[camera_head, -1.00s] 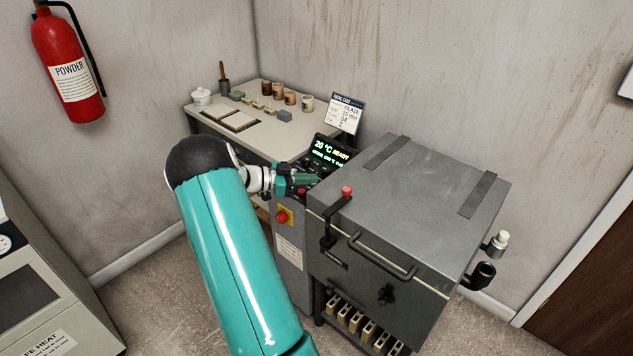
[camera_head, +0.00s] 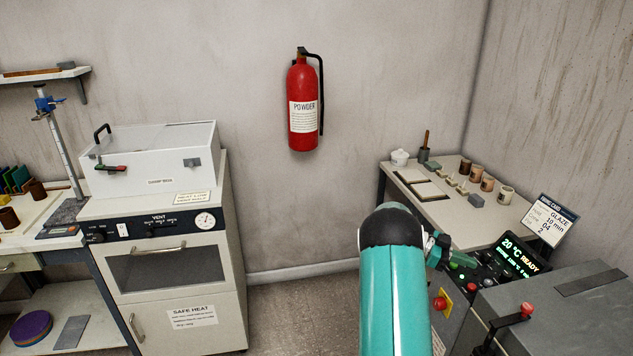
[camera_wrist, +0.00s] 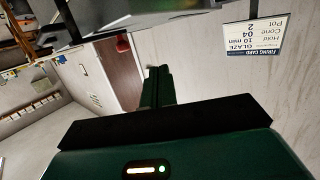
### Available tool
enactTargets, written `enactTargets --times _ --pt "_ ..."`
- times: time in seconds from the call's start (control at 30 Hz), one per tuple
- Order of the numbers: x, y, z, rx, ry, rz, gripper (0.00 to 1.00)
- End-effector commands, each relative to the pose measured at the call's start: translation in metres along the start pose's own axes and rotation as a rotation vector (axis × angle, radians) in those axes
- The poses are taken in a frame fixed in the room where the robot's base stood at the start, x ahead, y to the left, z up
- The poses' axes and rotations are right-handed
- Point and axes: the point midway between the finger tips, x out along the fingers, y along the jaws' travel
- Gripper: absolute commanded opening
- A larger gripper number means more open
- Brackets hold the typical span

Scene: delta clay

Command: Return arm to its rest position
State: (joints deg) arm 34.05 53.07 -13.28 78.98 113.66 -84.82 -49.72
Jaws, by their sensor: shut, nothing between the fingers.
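My teal arm (camera_head: 392,290) rises from the bottom edge of the head view, right of the middle. Its black elbow hides part of what lies behind. My gripper (camera_head: 460,260) is small and partly hidden by the arm, in front of the kiln's control panel (camera_head: 492,271) in the picture; I cannot tell the gap between them. In the wrist view my gripper (camera_wrist: 157,85) shows its dark green fingers together, with nothing between them.
The grey kiln (camera_head: 565,315) stands at lower right, its display (camera_head: 520,257) reading 20 °C READY. A firing card (camera_head: 550,220) stands behind. A worktable (camera_head: 490,228) holds cups and small pieces. A white cabinet oven (camera_head: 170,280) stands left. A fire extinguisher (camera_head: 303,105) hangs on the wall.

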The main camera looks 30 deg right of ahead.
Motion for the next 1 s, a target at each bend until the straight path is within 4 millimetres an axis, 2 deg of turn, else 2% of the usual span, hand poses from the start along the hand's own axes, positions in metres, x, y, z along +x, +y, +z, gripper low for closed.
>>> enactTargets --times 0.2,0.27,0.37,0.5,0.67,0.7,0.77,0.8,0.87,0.9,0.97,1.0 --pt "-0.007 -0.005 -0.007 0.013 -0.008 -0.045 0.0" --pt "-0.018 -0.013 -0.017 0.031 -0.019 -0.11 0.0" --pt "-0.049 -0.032 -0.043 0.072 -0.052 -0.289 0.0" --pt "-0.117 -0.054 -0.086 0.119 -0.127 -0.617 0.0" --pt "-0.208 -0.054 -0.128 0.126 -0.228 -0.987 0.0" --pt "-0.232 -0.048 -0.137 0.118 -0.256 -1.077 0.0" --pt "-0.268 -0.036 -0.149 0.099 -0.297 -1.208 0.0" --pt "-0.29 -0.025 -0.157 0.081 -0.324 -1.294 0.0" --pt "-0.324 -0.005 -0.166 0.045 -0.366 -1.419 0.0" --pt "-0.345 0.011 -0.172 0.015 -0.392 -1.499 0.0" --pt "-0.374 0.038 -0.178 -0.036 -0.431 -1.615 0.0" --pt "-0.392 0.058 -0.181 -0.078 -0.455 -1.689 0.0"
